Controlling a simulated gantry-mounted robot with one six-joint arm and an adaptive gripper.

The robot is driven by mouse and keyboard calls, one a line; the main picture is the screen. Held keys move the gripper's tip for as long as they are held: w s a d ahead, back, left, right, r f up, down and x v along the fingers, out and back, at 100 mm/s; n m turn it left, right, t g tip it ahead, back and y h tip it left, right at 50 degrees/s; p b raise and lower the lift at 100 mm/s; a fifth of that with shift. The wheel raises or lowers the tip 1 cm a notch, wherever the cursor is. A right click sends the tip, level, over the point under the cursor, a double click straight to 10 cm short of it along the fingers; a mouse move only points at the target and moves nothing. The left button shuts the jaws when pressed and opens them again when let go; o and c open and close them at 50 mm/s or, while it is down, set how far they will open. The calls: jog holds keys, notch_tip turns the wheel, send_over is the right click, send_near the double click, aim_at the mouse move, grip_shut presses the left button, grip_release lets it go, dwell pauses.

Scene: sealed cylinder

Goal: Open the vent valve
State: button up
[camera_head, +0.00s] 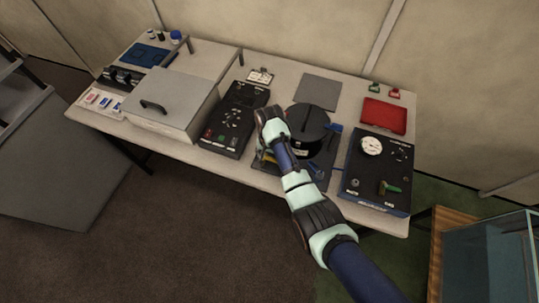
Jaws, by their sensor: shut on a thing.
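A black round cylinder (311,119) with a raised bar across its lid stands on a dark base plate on the table. A blue lever (334,129) shows at its right side, and another blue part (317,168) lies low in front of it. My gripper (265,158) is at the cylinder's left front side, pointing down. It is shut on a small part there; my wrist hides most of it. A bit of yellow shows by the fingers. I cannot tell which part is the vent valve.
A dark panel with a white gauge (371,146) and a green handle (389,187) is at the right. A black button box (238,118) and a grey lidded case (176,101) are at the left. A red tray (384,116) and a grey mat (317,91) lie behind.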

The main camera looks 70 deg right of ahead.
jog(key=shift+r+n, duration=0.1)
jog(key=shift+n, duration=0.2)
jog(key=n+p, duration=0.1)
jog(key=n, duration=0.2)
jog(key=shift+d+p, duration=0.4)
jog(key=n, duration=0.5)
jog(key=shift+w+d, duration=0.35)
jog(key=shift+d, duration=0.05)
jog(key=n, duration=0.4)
jog(key=shift+w+d+n, duration=0.25)
jog(key=shift+w+n, duration=0.05)
jog(key=shift+w, duration=0.05)
jog(key=shift+w+n, duration=0.25)
jog(key=shift+n, duration=0.9)
jog(key=shift+w+n, duration=0.2)
jog(key=shift+n, duration=0.95)
jog(key=o, duration=1.1)
jog(key=shift+o, duration=0.2)
